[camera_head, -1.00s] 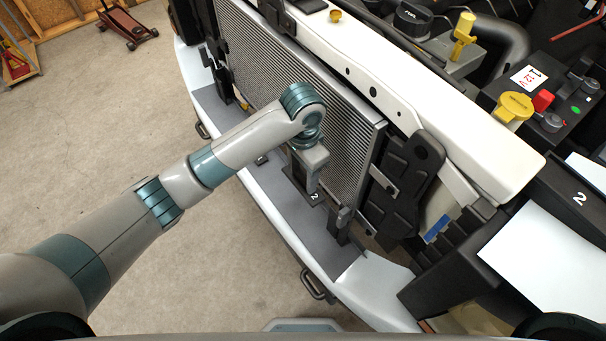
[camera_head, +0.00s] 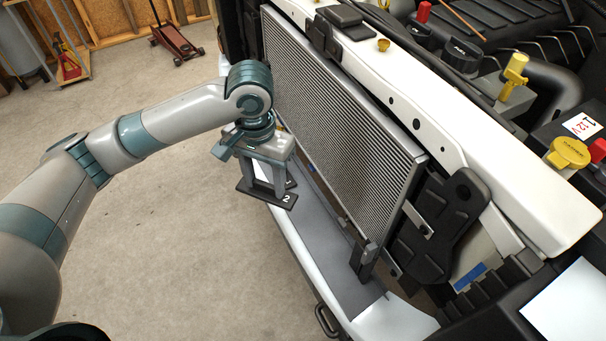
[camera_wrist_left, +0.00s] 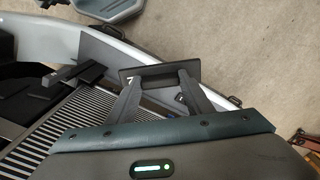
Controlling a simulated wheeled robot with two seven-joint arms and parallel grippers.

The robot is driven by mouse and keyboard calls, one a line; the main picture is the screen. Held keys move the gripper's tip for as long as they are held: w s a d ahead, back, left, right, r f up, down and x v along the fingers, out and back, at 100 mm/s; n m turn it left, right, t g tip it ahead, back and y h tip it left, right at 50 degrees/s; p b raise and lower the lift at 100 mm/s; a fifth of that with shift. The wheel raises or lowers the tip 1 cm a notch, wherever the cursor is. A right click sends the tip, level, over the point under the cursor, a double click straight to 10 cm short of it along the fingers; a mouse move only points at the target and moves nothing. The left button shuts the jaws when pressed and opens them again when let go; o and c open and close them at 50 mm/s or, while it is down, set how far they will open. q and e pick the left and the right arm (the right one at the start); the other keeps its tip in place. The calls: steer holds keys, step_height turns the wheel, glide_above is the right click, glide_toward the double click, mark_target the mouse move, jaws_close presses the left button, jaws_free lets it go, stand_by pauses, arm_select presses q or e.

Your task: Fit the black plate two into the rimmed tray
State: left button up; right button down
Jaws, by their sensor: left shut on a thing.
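The black plate two (camera_head: 284,202), a flat dark plate with a white "2" at one end, hangs from my left gripper (camera_head: 264,186). The gripper is shut on it and holds it above the floor side of the white bumper, in front of the radiator. In the left wrist view the plate (camera_wrist_left: 158,70) lies across the tips of both fingers, with part of its number visible. My right gripper is not in view.
The radiator (camera_head: 340,120) and white crossbar (camera_head: 400,105) stand right of the gripper. The grey bumper ledge (camera_head: 322,222) below is bare near its middle. Open concrete floor (camera_head: 180,250) lies left. A red floor jack (camera_head: 177,43) stands far back.

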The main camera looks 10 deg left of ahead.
arm_select(q)
steer(key=s+a+r+n, duration=0.3)
steer(key=s+a, duration=0.1)
steer(key=a, duration=0.1)
steer(key=shift+s+a+b, duration=0.15)
steer(key=shift+a+b, duration=0.15)
steer(key=shift+b, duration=0.15)
steer(key=shift+s, duration=0.1)
